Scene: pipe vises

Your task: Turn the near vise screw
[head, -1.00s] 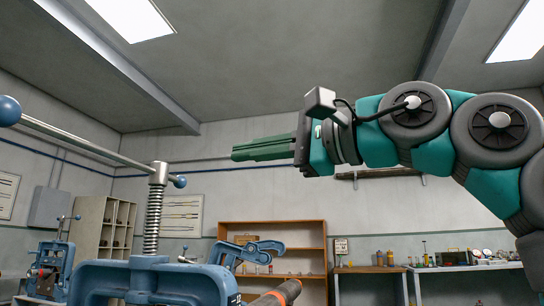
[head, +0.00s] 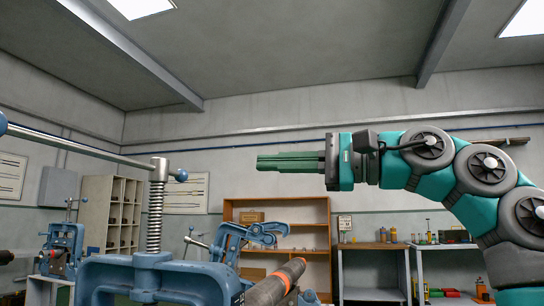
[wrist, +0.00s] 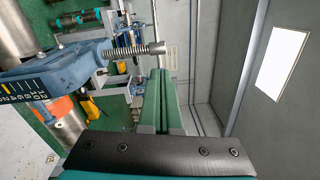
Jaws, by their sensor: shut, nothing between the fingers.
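The near vise is blue, with its frame (head: 150,275) at the lower left of the head view. Its threaded screw (head: 154,215) stands upright, and a long steel handle bar (head: 75,145) runs through its head, with a blue ball (head: 181,175) at the right end. My gripper (head: 260,162) is green, level and empty, its fingers together. It points left, to the right of the screw head with a gap between. In the wrist view my fingers (wrist: 160,80) show beside the screw (wrist: 128,52) and the blue frame (wrist: 60,70); the handle is hardly seen there.
Another blue vise (head: 62,250) stands at the far left. A wooden shelf (head: 280,205) and workbenches (head: 370,245) line the back wall. The air around my gripper looks clear.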

